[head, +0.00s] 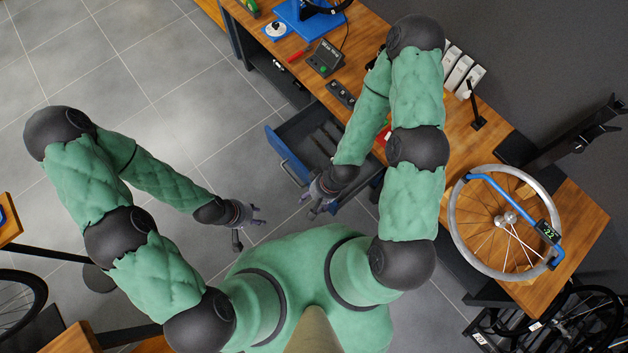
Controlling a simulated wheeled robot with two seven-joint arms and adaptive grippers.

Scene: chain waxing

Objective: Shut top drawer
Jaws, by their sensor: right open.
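The top drawer (290,158) is blue-fronted and pulled out from under the wooden workbench (365,28). Several dark items lie inside it. My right gripper (314,207) is open, just off the near right end of the drawer front; I cannot tell whether it touches. My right arm covers part of the drawer's right side. My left gripper (249,228) hangs over the floor to the left, apart from the drawer; its finger opening is too small to tell.
A bicycle wheel (18,300) stands at lower left. The tiled floor left of the drawer is clear.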

